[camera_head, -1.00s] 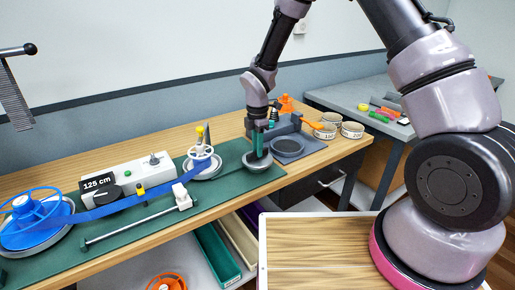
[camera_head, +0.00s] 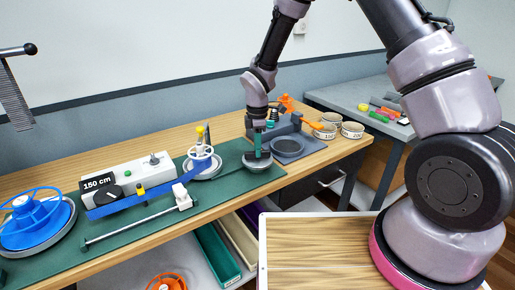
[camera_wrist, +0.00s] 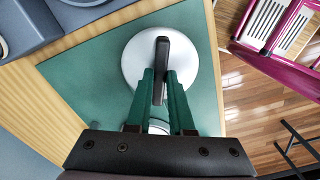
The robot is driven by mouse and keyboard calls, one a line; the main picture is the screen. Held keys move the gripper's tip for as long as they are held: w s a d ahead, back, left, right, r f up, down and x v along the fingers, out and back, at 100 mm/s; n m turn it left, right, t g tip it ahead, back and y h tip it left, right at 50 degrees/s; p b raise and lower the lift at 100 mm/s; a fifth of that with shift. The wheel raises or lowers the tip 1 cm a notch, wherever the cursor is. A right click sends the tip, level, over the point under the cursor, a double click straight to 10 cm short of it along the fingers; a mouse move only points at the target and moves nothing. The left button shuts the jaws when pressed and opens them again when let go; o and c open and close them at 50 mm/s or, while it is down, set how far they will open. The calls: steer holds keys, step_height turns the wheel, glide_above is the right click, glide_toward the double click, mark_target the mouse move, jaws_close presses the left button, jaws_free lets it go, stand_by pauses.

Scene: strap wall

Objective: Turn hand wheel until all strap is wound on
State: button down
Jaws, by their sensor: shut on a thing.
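A grey disc (camera_head: 257,161) on the green mat carries a black bar handle; the wrist view shows the disc (camera_wrist: 135,70) from above. My gripper (camera_wrist: 161,82) has its teal fingers closed on the black handle (camera_wrist: 162,55). In the head view my gripper (camera_head: 258,146) stands upright over the disc. The blue strap (camera_head: 140,200) runs from the counter box up toward the white spool (camera_head: 203,159). Its left end lies near the box, apart from the blue reel (camera_head: 38,215).
A grey bench device (camera_head: 288,145) stands just right of the disc. Several white rolls (camera_head: 340,126) stand at the table's right end. A rod on a stand (camera_head: 130,226) lies along the front of the green mat (camera_head: 225,195). A green tray (camera_head: 215,255) is below the table edge.

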steer(key=m, duration=0.5)
steer(key=shift+m, duration=0.4)
steer(key=m, duration=1)
steer(key=shift+m, duration=0.4)
steer(key=m, duration=1.1)
steer(key=shift+m, duration=0.4)
steer(key=m, duration=1)
steer(key=shift+m, duration=0.4)
steer(key=m, duration=0.5)
steer(key=shift+m, duration=0.3)
